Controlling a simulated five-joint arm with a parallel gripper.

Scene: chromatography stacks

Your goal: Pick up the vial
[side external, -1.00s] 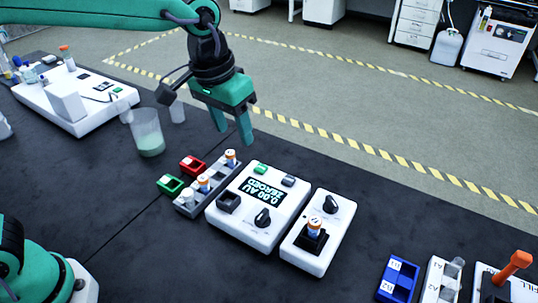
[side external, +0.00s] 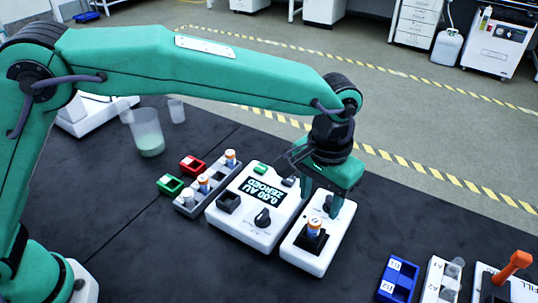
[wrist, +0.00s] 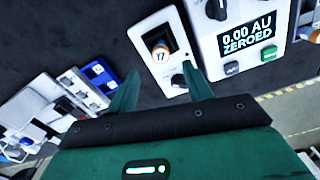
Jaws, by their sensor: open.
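A vial (side external: 314,226) with an orange-and-white top stands upright in the black holder of a small white device (side external: 305,262). In the wrist view the same vial (wrist: 159,52) shows a label on top that seems to read Y7. My gripper (side external: 322,203) is open and empty, pointing down just behind and above this vial. In the wrist view the two green fingers (wrist: 160,78) are spread apart, with the vial beyond their tips. Other vials (side external: 230,157) stand in a grey rack (side external: 187,207) to the left; the task does not say which vial.
A white instrument (side external: 248,237) reading 0.00 AU ZEROED stands left of the small device. The device's black knob (side external: 327,204) is close to my fingers. Red (side external: 194,164) and green (side external: 170,184) holders lie left. A blue rack (side external: 398,279) stands right, with bare black table between.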

